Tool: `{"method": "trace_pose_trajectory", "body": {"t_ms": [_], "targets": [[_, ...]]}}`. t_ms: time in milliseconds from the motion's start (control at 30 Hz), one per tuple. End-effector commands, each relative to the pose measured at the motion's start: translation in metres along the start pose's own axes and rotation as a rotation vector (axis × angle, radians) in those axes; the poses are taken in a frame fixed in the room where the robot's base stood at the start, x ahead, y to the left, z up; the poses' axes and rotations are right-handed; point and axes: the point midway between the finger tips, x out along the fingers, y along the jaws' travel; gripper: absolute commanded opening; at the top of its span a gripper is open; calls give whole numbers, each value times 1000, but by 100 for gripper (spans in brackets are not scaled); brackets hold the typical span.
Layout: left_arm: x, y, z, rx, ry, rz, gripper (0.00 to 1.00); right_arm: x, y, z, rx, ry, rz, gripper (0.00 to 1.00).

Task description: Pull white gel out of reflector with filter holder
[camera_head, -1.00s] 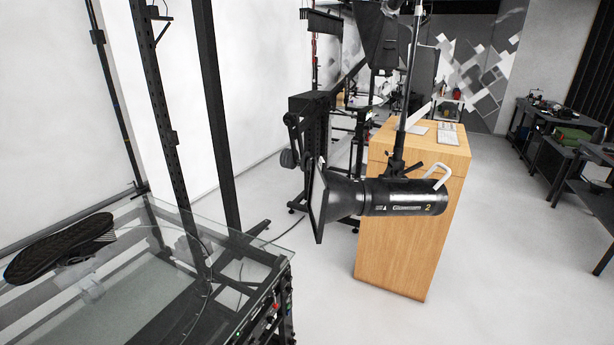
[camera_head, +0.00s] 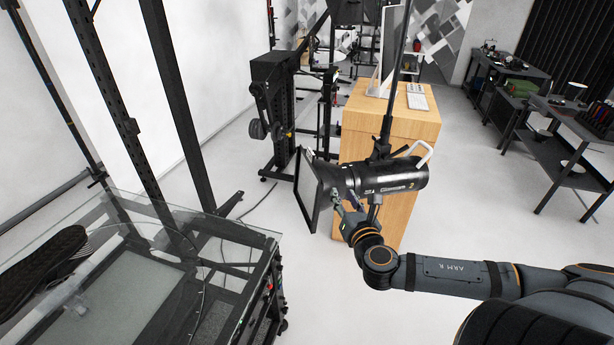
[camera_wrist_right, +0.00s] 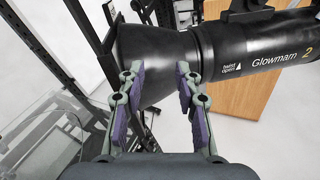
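The black studio light (camera_head: 390,176) hangs on a stand in the middle of the head view. Its flared reflector (camera_head: 333,178) points left and carries a square black filter holder (camera_head: 308,190) at its front. The right wrist view shows the reflector (camera_wrist_right: 150,60) and the light body (camera_wrist_right: 255,48) up close. The white gel itself cannot be made out. My right gripper (camera_head: 345,203) is just below the reflector. In the wrist view its two fingers (camera_wrist_right: 160,95) are apart with nothing between their pads, and the reflector lies just beyond them. My left gripper is not in view.
A glass-topped turntable (camera_head: 190,225) with a dark shoe (camera_head: 45,262) stands at the left. A wooden cabinet (camera_head: 400,125) stands behind the light, bearing a monitor and keyboard. Black posts rise at the left. Dark workbenches (camera_head: 560,125) stand at the far right; the floor between is clear.

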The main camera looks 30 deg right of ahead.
Motion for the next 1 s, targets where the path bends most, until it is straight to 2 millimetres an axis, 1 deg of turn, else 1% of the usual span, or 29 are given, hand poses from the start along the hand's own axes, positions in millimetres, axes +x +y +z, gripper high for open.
{"method": "trace_pose_trajectory", "body": {"t_ms": [33,100,200,333,433,567,700,800,1000], "targets": [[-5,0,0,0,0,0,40,-9,17,14,-33,-15,34,34],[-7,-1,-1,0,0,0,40,-19,32,24,-67,-33,67,34],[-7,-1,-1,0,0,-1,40,-22,46,32,-152,-59,116,34],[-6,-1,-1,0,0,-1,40,-23,50,33,-176,-67,128,34],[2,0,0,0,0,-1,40,-17,49,31,-174,-68,129,34],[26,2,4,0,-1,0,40,2,50,27,-173,-73,130,34],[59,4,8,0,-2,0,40,23,52,26,-173,-74,129,34],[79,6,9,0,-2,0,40,36,52,27,-166,-73,120,34],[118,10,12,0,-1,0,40,56,55,29,-160,-71,123,34]]}}
